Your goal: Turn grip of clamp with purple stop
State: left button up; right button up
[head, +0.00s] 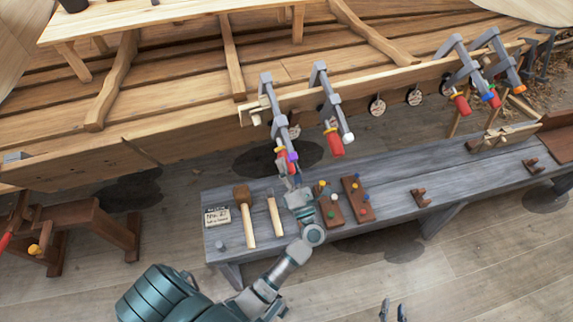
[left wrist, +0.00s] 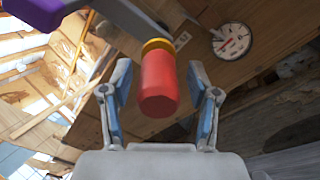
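The clamp with the purple stop (head: 292,156) hangs on the plank edge of the hull, grey, with a red grip (head: 281,160) low on it. In the left wrist view the red grip (left wrist: 158,85) with its yellow collar (left wrist: 157,44) points toward the camera, and the purple stop (left wrist: 27,10) shows at the top left. My left gripper (head: 289,181) is just below the grip; its blue-padded fingers (left wrist: 160,103) are open on either side of the grip, with gaps visible. My right gripper (head: 393,311) is open and empty at the bottom edge.
Another clamp with a white stop (head: 348,137) and red grip hangs close right. More clamps (head: 470,75) hang farther right. The grey bench (head: 395,193) below holds a mallet (head: 245,210), a second hammer (head: 274,215) and peg boards (head: 357,198). A round gauge (left wrist: 231,40) is behind.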

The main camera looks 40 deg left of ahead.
pick_arm(q)
jog(key=shift+d, duration=0.1)
jog(key=v, duration=1.2)
dwell(1.1)
